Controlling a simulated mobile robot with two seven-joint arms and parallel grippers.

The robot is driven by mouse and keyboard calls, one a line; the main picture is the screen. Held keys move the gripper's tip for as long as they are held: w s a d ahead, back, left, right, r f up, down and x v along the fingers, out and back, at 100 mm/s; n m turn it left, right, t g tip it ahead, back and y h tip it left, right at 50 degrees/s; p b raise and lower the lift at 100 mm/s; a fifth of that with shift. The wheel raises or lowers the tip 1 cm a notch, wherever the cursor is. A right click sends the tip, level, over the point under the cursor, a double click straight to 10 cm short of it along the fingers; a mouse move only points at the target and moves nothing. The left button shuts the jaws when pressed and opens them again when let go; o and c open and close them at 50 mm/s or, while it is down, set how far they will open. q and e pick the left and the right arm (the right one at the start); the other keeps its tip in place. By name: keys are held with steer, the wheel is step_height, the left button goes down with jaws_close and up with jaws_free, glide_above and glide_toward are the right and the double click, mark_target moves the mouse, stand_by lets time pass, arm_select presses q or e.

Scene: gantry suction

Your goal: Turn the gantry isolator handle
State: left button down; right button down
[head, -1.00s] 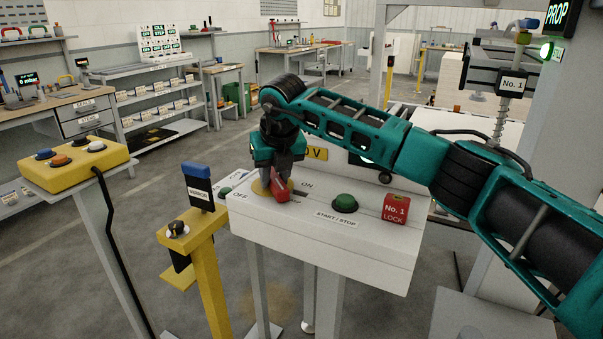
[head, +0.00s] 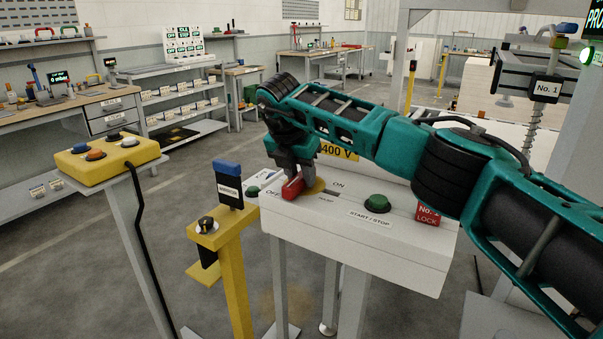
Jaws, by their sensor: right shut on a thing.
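The isolator handle (head: 291,188) is red and sits on the yellow disc (head: 315,187) on top of the white gantry box (head: 365,243). The handle's visible end points toward the OFF label at the box's left; the ON label (head: 338,184) is to the right of it. My right gripper (head: 298,183) reaches down from above and is shut on the handle. Its fingers hide part of the handle and the disc. My left gripper is not in view.
On the same box are a green START / STOP button (head: 377,203) and a red No. 1 lock (head: 427,214), partly behind my right arm.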

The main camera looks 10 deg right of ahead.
steer(key=shift+w+r+m, duration=0.15)
steer(key=shift+m, duration=0.35)
steer(key=c, duration=0.9)
jaws_free()
steer(key=v, duration=1.2)
steer(key=shift+a+r, duration=0.25)
steer(key=shift+r, duration=0.1)
